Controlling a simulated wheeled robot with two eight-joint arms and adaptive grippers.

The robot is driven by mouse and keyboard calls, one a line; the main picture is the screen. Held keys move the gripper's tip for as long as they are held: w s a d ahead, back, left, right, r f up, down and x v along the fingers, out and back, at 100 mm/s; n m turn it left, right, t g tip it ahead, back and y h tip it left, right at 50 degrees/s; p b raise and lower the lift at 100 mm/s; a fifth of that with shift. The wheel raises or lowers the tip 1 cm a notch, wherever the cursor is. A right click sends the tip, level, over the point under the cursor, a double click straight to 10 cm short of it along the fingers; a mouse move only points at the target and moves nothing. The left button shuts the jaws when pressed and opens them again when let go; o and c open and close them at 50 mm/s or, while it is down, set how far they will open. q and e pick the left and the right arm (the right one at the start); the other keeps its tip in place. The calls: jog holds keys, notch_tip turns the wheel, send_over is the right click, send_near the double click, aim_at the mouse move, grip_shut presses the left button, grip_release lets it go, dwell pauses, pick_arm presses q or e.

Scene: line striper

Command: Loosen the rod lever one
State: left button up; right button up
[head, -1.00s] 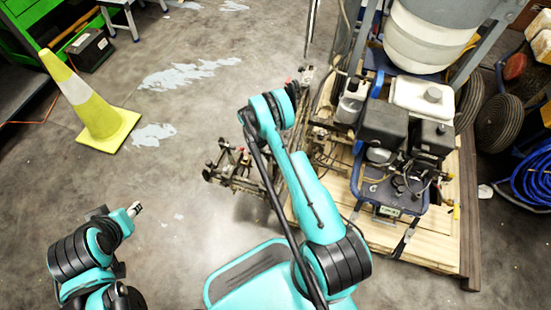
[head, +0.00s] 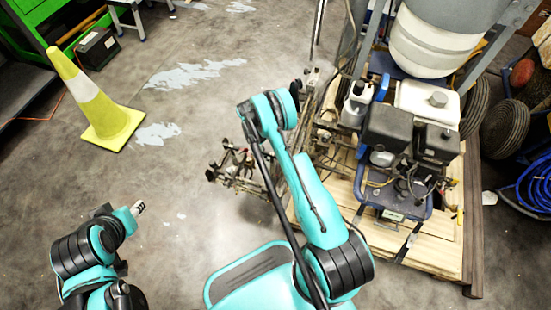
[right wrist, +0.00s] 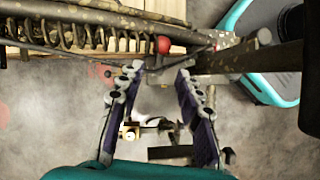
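My right gripper (right wrist: 160,73) is open in the right wrist view, with its two purple-padded fingers apart. A lever with a red ball knob (right wrist: 163,45) lies just beyond and between the fingertips, below a spring-wrapped bar (right wrist: 90,35). I cannot tell whether the fingers touch the lever or its metal parts. In the head view, my right arm reaches to the left side of the line striper (head: 405,125), and its gripper is mostly hidden behind the wrist. Which lever is rod lever one is not clear. My left gripper (head: 138,207) is over bare floor, too small to read.
The striper stands on a wooden pallet (head: 430,250). Its metal rod assembly (head: 238,170) sticks out left, close to my right arm. A yellow cone (head: 108,125) stands at the left. Blue hose (head: 537,185) lies at the right. The floor between cone and striper is clear.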

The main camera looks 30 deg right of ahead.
jog(key=v, duration=0.8)
jog(key=shift+r, duration=0.35)
jog(key=shift+w+a, duration=0.1)
